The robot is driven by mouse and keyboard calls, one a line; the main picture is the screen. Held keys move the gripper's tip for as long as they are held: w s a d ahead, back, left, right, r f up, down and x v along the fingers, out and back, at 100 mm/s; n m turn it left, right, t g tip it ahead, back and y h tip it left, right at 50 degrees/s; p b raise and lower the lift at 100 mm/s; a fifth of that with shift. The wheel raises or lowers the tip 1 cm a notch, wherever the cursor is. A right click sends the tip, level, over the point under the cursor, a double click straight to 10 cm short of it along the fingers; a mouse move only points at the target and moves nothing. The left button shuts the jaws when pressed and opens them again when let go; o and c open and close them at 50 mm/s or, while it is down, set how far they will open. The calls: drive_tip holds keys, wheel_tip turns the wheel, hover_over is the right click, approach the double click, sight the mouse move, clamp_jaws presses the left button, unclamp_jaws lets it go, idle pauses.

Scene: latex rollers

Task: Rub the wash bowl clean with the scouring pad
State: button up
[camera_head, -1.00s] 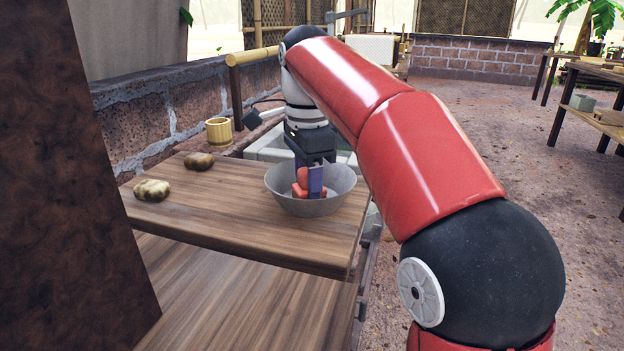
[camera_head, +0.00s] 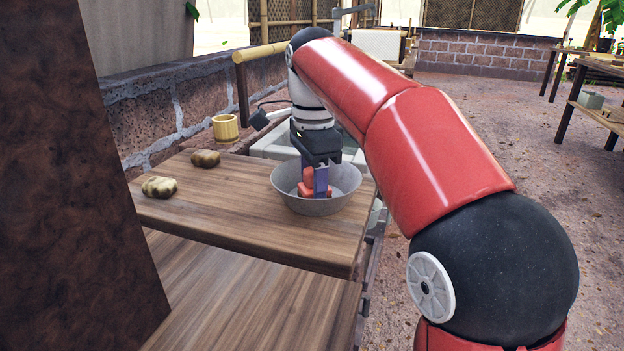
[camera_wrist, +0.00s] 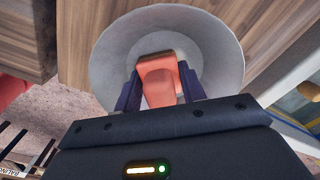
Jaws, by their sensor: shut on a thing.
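The wash bowl (camera_head: 318,204) is a grey, wide-rimmed bowl on the wooden table (camera_head: 245,215), near its right end. It also shows in the wrist view (camera_wrist: 215,50). My gripper (camera_head: 314,190) points down into the bowl and is shut on the orange-red scouring pad (camera_head: 305,188). In the wrist view my gripper (camera_wrist: 160,90) has one dark finger on each side of the pad (camera_wrist: 158,78). The pad is inside the bowl, low down. The fingers and pad hide part of the bowl's floor, so I cannot tell for certain whether the pad touches it.
Two brown-and-cream lumps (camera_head: 160,187) (camera_head: 205,158) lie on the table's left part. A yellow cup (camera_head: 226,127) stands behind them by the brick wall (camera_head: 170,105). A pale sink (camera_head: 270,147) is behind the bowl. The table's middle is clear.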

drive_tip(key=shift+w+d+r+p, duration=0.1)
drive_tip(key=shift+w+d+p, duration=0.1)
drive_tip(key=shift+w+p, duration=0.2)
drive_tip(key=shift+w+d+r+p, duration=0.15)
drive_tip(key=shift+w+p, duration=0.1)
drive_tip(key=shift+w, duration=0.15)
drive_tip(key=shift+w+d+f, duration=0.15)
drive_tip(key=shift+w+d, duration=0.05)
drive_tip(key=shift+w, duration=0.2)
drive_tip(key=shift+s+f, duration=0.1)
drive_tip(key=shift+s+a+f+b, duration=0.1)
drive_tip(key=shift+s+a+b, duration=0.1)
drive_tip(key=shift+s+a, duration=0.4)
drive_tip(key=shift+s+a+f+b, duration=0.1)
drive_tip(key=shift+s+a+b, duration=0.1)
drive_tip(key=shift+s, duration=0.85)
drive_tip(key=shift+r+p, duration=0.1)
drive_tip(key=shift+p, duration=0.25)
